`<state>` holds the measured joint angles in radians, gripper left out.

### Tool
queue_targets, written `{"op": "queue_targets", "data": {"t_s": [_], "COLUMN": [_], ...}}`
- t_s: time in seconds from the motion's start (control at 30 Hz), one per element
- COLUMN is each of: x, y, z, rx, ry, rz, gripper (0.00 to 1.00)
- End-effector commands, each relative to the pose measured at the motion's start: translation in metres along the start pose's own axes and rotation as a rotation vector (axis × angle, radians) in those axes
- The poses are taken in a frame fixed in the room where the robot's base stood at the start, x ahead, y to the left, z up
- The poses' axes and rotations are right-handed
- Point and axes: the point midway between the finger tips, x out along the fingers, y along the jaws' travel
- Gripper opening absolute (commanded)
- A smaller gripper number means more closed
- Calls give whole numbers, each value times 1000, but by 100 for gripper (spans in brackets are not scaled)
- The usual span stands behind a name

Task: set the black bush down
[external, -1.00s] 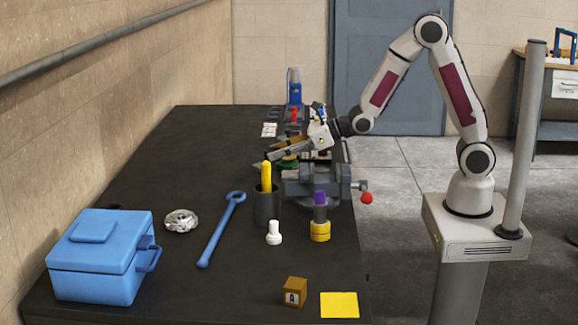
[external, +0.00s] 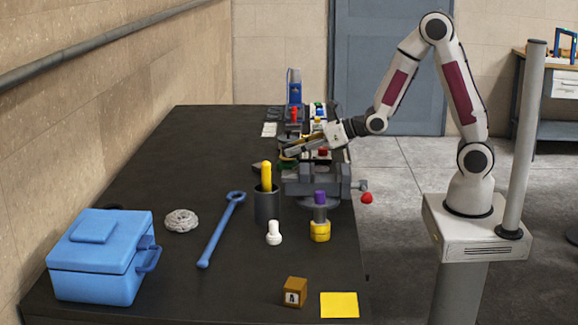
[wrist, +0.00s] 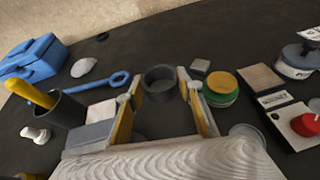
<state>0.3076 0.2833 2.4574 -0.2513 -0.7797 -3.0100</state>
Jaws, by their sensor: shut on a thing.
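The black bush (wrist: 160,79), a short dark ring, sits between the two fingertips of my gripper (wrist: 160,84) in the wrist view. My gripper is shut on it, with one finger on either side. The bush's open top faces the camera. Whether its underside touches anything is hidden. In the external view my gripper (external: 287,150) is over the far part of the bench, just beyond the grey vise (external: 315,183); the bush cannot be made out clearly there.
A green and yellow round piece (wrist: 220,88) and a small grey block (wrist: 200,66) lie right of the bush. A dark cup with a yellow marker (wrist: 65,110) stands left.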

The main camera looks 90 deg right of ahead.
Motion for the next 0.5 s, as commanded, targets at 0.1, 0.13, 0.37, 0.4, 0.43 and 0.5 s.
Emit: {"op": "queue_targets", "data": {"t_s": [0.1, 0.13, 0.37, 0.4, 0.43, 0.5], "x": [-19, -24, -61, -68, -73, -85], "y": [-30, -37, -86, -94, -100, -113], "z": [6, 8, 18, 19, 20, 24], "rx": [25, 31, 73, 80, 86, 98], "ry": [-6, -6, -10, -10, -11, -12], "rz": [-62, -77, -187, -207, -221, -254], "gripper": [20, 20, 20, 20, 20, 20]}}
